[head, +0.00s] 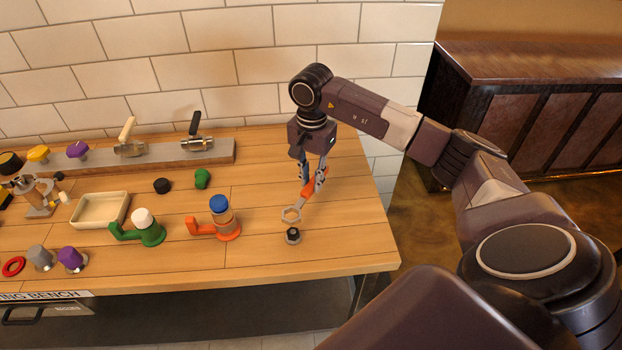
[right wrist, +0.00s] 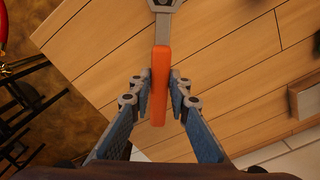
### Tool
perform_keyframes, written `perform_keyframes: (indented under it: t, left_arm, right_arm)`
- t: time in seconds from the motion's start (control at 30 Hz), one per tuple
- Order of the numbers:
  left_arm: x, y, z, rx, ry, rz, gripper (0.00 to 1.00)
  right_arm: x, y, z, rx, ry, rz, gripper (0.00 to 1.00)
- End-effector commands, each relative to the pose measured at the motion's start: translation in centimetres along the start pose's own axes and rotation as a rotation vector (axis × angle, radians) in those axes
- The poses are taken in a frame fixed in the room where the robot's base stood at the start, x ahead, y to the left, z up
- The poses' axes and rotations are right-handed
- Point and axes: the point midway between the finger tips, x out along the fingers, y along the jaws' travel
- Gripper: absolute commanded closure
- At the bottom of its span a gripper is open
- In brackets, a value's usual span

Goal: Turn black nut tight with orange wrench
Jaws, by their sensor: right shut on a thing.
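My right gripper (head: 314,176) is shut on the orange handle of the wrench (head: 308,188). The wrench has a grey ring head (head: 291,214) that points toward the front of the bench. The black nut (head: 293,236) sits near the front right of the bench, just below the ring head in the head view. The ring looks raised and not around the nut. In the right wrist view the orange handle (right wrist: 160,80) lies between my fingertips (right wrist: 157,92); the ring is cut off at the top edge, with something dark inside it. My left gripper is not in view.
The orange-based fitting with a blue top (head: 219,204) and the green one with a white top (head: 142,216) stand left of the wrench. A cream tray (head: 99,224) and a valve rail (head: 180,160) are farther left. The bench's right end is clear.

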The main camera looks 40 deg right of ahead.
Motion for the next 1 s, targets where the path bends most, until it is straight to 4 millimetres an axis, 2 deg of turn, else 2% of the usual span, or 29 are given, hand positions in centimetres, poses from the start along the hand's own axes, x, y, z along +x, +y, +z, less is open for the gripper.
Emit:
perform_keyframes:
  t: [0.07, 0.17, 0.5, 0.77, 1.0]
  left_arm:
    - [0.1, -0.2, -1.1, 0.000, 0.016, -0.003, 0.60]
    - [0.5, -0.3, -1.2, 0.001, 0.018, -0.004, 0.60]
    - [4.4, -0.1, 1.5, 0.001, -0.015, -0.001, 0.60]
    - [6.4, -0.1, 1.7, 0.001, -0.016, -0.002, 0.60]
    - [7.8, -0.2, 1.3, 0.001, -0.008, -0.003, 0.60]
  right_arm:
    - [0.0, 0.0, 0.0, -0.001, 0.001, -0.001, 1.00]
    - [0.1, -0.1, -0.1, -0.001, 0.002, -0.003, 1.00]
    - [4.2, -0.3, 0.0, -0.016, 0.001, -0.003, 1.00]
    - [3.8, -4.0, 0.8, -0.385, 0.002, -0.005, 1.00]
    - [3.6, -6.7, 2.6, -0.711, 0.003, -0.003, 1.00]
